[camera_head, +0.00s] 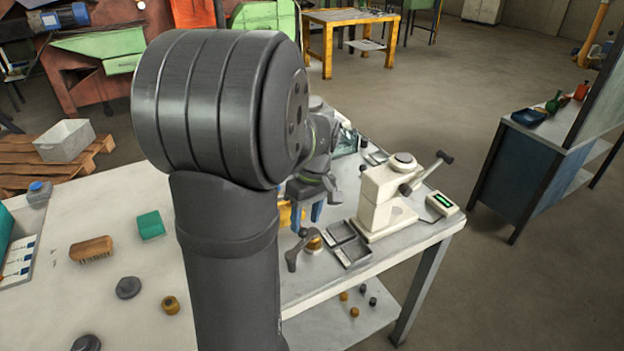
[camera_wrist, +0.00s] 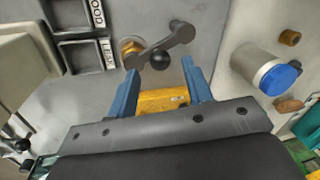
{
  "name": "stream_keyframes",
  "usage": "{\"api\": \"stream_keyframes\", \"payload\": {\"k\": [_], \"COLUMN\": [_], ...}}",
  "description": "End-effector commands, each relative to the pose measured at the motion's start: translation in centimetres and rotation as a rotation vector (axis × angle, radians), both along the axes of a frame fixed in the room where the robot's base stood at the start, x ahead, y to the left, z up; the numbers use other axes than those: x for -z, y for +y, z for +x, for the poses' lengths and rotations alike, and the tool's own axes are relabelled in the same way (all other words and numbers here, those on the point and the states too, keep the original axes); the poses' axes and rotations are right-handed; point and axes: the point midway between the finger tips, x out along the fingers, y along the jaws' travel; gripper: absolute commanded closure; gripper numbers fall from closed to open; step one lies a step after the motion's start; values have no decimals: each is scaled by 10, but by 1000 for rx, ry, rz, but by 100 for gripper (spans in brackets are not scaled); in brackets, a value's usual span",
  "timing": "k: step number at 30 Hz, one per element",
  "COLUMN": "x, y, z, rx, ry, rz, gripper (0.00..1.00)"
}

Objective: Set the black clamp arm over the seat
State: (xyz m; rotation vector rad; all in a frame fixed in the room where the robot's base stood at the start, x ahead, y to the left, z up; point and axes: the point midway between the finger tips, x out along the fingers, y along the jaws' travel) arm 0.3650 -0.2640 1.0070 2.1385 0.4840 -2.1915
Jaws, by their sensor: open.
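The black clamp arm (camera_wrist: 160,49) is a dark bar with a rounded boss at each end and a black ball knob (camera_wrist: 160,62). In the wrist view one end lies at the lower edge of a round brass piece (camera_wrist: 130,45), which looks like the seat; I cannot tell whether they touch. In the head view the clamp arm (camera_head: 292,261) shows beside the brass piece (camera_head: 314,245). My gripper (camera_wrist: 160,66) is open, its blue fingers on either side of the knob in the picture. Their height above it is unclear. The gripper (camera_head: 306,224) is partly hidden by my arm in the head view.
Two grey trays (camera_head: 354,254) labelled GOOD and LEAK lie beside the brass piece. A cream press (camera_head: 386,195) with a lever stands behind them.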

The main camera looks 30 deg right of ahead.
Motion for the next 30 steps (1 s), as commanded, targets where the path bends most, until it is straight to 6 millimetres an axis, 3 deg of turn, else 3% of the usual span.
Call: {"api": "stream_keyframes", "payload": {"k": [9,15,21,30], "x": [-79,-119,-139,-144], "y": [-16,-23,-27,-27], "z": [4,6,7,7], "rx": [2,1,1,1], "ry": [-5,-3,-1,0], "rz": [-4,-3,-2,-1], "gripper": [54,54,54,54]}}
